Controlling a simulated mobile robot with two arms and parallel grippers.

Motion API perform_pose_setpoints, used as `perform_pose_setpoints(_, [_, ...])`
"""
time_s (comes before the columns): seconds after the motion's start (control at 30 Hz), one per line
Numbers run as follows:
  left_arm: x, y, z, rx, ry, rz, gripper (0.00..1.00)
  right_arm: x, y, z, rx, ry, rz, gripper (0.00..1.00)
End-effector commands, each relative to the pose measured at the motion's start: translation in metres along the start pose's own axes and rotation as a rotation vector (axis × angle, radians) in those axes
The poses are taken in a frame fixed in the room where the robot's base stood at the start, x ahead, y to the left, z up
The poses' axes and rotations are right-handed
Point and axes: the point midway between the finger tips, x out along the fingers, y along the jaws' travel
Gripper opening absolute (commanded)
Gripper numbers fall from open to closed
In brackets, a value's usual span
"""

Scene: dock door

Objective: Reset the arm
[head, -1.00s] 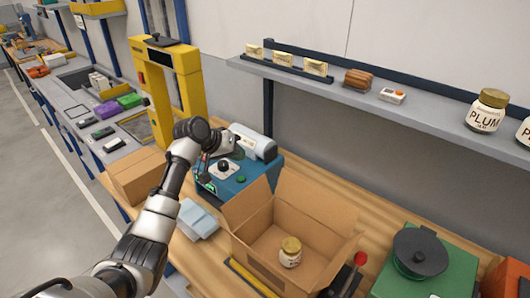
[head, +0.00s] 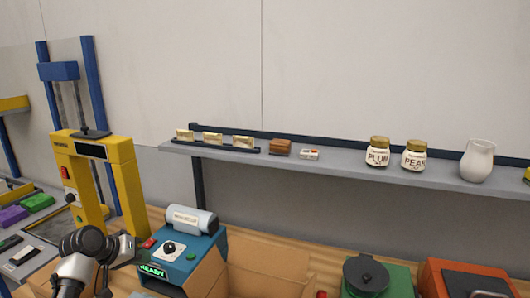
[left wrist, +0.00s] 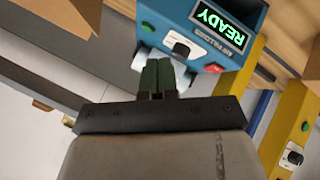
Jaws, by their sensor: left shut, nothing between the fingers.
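My left arm comes in at the lower left of the head view, and its gripper (head: 104,272) is low in front of the blue machine (head: 190,262). In the left wrist view the two dark green fingers (left wrist: 158,74) are together with nothing between them. They point toward the blue machine's front, which has a dark knob, a green button, a red button and a lit READY display (left wrist: 220,27). I cannot tell the exact gap between fingertips and machine. My right gripper is not in view.
A yellow frame (head: 128,190) stands left of the blue machine. An open cardboard box (head: 268,268) is to its right, then a green unit (head: 398,282) and an orange one (head: 465,272). A wall shelf (head: 330,166) holds jars, a pitcher (head: 477,160) and small boxes.

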Motion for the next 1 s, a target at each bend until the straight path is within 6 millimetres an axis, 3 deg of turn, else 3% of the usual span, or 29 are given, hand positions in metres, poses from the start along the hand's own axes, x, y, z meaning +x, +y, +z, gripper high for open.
perform_pose_setpoints(0.07, [0.0,0.0,0.0,0.0,0.0,0.0,0.0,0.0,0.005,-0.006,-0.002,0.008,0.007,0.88])
perform_pose_setpoints(0.27, [0.013,-0.003,0.033,0.037,-0.037,-0.045,0.0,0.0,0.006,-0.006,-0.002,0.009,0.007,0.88])
perform_pose_setpoints(0.57, [0.032,-0.007,0.105,0.116,-0.113,-0.13,0.0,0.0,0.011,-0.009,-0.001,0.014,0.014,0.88])
perform_pose_setpoints(0.77, [0.039,-0.005,0.182,0.193,-0.182,-0.206,0.0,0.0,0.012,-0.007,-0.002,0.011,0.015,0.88])
perform_pose_setpoints(0.87, [0.034,-0.001,0.237,0.243,-0.226,-0.254,0.0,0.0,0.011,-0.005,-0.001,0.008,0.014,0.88])
perform_pose_setpoints(1.0, [0.011,0.011,0.311,0.307,-0.277,-0.319,0.0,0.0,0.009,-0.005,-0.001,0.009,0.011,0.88])
